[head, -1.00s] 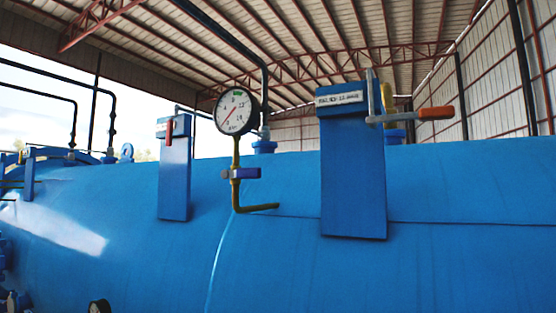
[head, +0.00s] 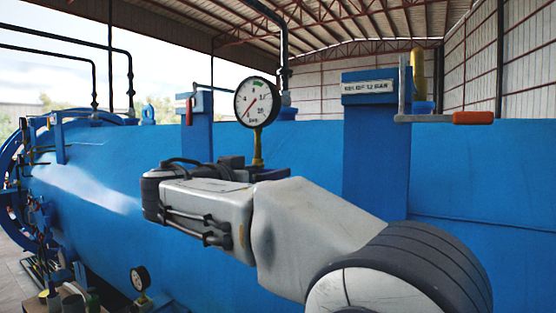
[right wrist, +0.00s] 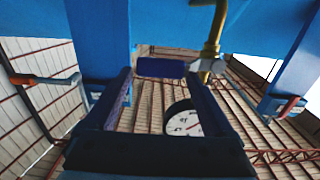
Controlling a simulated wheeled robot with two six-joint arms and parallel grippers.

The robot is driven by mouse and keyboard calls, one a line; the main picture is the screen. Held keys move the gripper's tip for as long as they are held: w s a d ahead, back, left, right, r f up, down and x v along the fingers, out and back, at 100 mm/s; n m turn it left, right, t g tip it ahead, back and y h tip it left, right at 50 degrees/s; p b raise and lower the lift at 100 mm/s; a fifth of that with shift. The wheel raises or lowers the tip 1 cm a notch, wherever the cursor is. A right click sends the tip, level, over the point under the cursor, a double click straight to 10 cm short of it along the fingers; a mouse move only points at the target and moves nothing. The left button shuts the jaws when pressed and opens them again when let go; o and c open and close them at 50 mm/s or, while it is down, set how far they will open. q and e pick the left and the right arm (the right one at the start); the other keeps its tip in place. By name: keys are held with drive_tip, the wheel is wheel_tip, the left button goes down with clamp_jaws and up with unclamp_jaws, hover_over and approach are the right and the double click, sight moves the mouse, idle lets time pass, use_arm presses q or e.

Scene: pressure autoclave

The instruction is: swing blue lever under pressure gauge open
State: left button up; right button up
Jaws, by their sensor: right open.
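The round white pressure gauge (head: 257,102) stands on a thin brass pipe (head: 258,148) above the blue vessel. In the right wrist view the gauge (right wrist: 184,122) appears inverted, partly behind a finger. The short dark-blue lever (right wrist: 161,67) lies crosswise by the brass pipe (right wrist: 214,30), which shows beside it. My right gripper (head: 255,171) is at the pipe below the gauge, mostly hidden by my arm. In the right wrist view its fingers (right wrist: 160,80) are open, with the lever seen between their tips; I cannot tell whether they touch it. My left gripper is out of view.
A blue post (head: 376,150) with an orange-handled crank (head: 472,118) stands to the right. A narrower post (head: 197,130) with a red handle stands to the left. The large blue vessel (head: 480,190) fills the background. A lower gauge (head: 140,279) is at bottom left.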

drive_tip(key=p+x, duration=0.2)
drive_tip(key=x, duration=0.3)
drive_tip(key=shift+w+d+p, duration=0.2)
drive_tip(key=shift+w+p, duration=0.05)
drive_tip(key=shift+p, duration=0.05)
clamp_jaws()
